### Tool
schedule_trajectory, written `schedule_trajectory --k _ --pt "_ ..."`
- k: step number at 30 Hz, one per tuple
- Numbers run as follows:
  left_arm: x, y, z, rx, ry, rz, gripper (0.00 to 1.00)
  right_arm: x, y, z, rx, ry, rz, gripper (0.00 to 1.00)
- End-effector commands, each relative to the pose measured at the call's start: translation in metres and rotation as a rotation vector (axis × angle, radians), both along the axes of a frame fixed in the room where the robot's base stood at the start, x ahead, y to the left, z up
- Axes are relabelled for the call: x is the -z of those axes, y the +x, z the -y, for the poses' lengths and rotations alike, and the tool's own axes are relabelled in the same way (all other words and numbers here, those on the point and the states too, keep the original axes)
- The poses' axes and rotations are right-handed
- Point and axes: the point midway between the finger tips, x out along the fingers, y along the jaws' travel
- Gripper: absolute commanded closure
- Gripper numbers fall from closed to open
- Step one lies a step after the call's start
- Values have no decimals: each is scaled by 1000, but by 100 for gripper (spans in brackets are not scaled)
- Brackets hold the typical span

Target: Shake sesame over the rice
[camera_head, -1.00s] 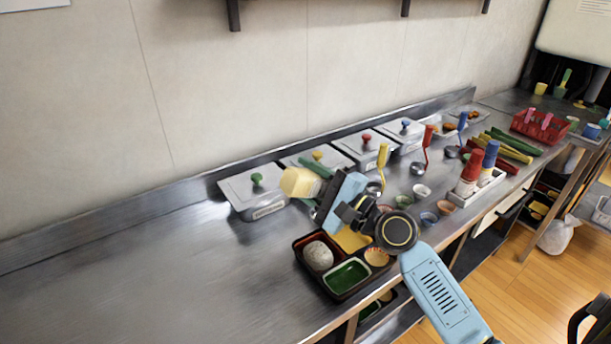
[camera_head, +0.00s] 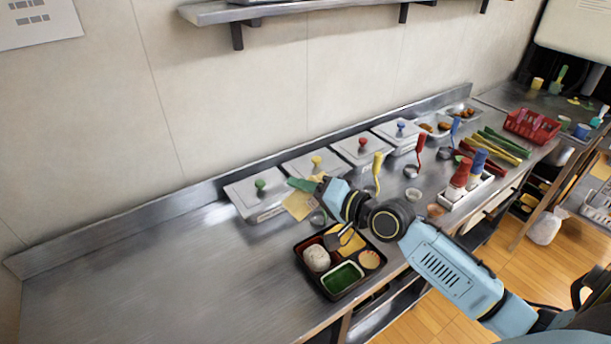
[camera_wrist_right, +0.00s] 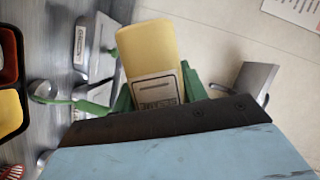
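My right gripper (camera_head: 309,190) is shut on a pale yellow shaker (camera_head: 297,207). In the right wrist view the shaker (camera_wrist_right: 150,55) sits between the green fingers (camera_wrist_right: 160,92) and bears a label that seems to read sesame. In the head view the shaker is tilted, up and left of the bento tray (camera_head: 324,294), in front of the green-knobbed container. The white, speckled rice mound (camera_head: 316,258) lies in the tray's left compartment, apart from the shaker. Whether sesame is falling cannot be told. My left gripper is not in view.
Lidded steel containers (camera_head: 256,197) line the wall behind the tray. Several coloured ladles, such as the yellow one (camera_head: 377,170), and red and blue bottles (camera_head: 460,172) stand to the right. The counter left of the tray is clear.

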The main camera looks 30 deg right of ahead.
Motion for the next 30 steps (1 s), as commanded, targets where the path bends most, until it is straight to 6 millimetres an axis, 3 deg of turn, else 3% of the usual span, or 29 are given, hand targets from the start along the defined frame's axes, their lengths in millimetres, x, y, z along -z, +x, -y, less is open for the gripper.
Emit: schedule_trajectory --k 1,3,14,27,30 --pt "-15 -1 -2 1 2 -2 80 -8 0 0 0 -42 2 62" --pt "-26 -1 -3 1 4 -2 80 -8 0 0 1 -102 6 62" --pt "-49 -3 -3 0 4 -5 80 -7 0 0 0 -255 19 62" --pt "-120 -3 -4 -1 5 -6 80 -18 0 -1 1 -626 46 62" --pt "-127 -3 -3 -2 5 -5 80 -17 0 -1 1 -744 56 62"
